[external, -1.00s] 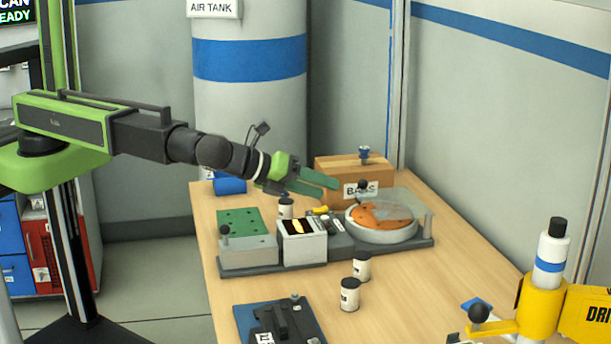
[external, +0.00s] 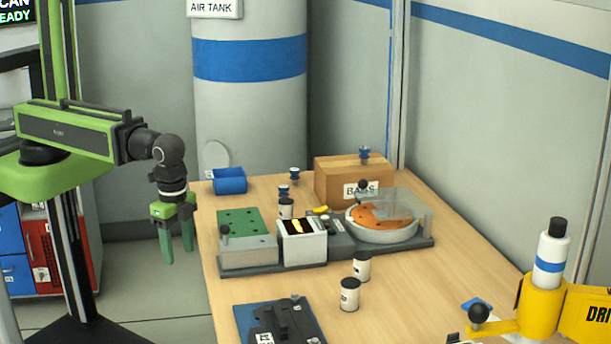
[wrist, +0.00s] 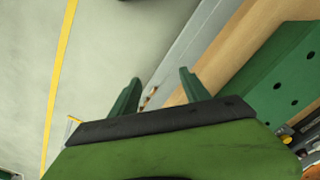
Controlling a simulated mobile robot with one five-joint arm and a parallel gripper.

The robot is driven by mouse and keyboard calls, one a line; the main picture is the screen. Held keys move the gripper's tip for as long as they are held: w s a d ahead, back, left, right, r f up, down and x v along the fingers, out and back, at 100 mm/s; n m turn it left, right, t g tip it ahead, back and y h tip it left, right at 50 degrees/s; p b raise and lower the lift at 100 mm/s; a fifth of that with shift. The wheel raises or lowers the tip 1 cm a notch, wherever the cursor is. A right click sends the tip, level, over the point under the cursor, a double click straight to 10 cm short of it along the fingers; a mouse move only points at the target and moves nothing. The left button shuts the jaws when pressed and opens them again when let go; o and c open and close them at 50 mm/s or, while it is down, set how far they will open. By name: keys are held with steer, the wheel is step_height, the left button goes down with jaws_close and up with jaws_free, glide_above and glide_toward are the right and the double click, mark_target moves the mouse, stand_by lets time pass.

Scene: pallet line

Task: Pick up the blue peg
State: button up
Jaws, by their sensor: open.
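Small dark blue peg-like pieces with flared tops show in the external view. One (external: 294,175) stands near the back of the table, another (external: 284,190) is just in front of it, and a third (external: 364,153) is on top of the cardboard box. I cannot tell which is the task's peg. My gripper (external: 178,254) points down just off the table's left edge, well left of all of them. Its green fingers are apart and empty; they also show in the wrist view (wrist: 160,82), where no blue peg is visible.
The wooden table (external: 395,310) holds a fixture with a green perforated plate (external: 240,222) and a round orange tray (external: 381,217). A blue bin (external: 230,180) stands at the back left. White canisters (external: 350,294) stand in front. The cardboard box (external: 340,177) is behind.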

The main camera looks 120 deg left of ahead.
steer(key=w+a+r+m+p, duration=0.2)
steer(key=a+r+m+p, duration=0.1)
steer(key=a, duration=0.3)
steer(key=w+a+r+m+p, duration=0.1)
steer(key=a+r+m+p, duration=0.2)
steer(key=a, duration=0.3)
steer(key=w+a+r+m+p, duration=0.2)
steer(key=a+r+m+p, duration=0.1)
steer(key=a, duration=0.3)
steer(key=shift+w+a+r+p, duration=0.35)
steer(key=shift+r+p, duration=0.1)
steer(key=shift+p, duration=0.1)
steer(key=a+r+m+p, duration=0.4)
steer(key=a+m, duration=0.1)
steer(key=a, duration=0.7)
steer(key=m+p, duration=0.3)
steer(key=m, duration=0.2)
glide_toward(283, 186)
step_height(283, 186, down, 11)
steer(key=b, duration=1.8)
steer(key=shift+w, duration=0.1)
steer(key=shift+r, duration=0.15)
steer(key=shift+d, duration=0.1)
steer(key=shift+c, duration=0.4)
jaws_close()
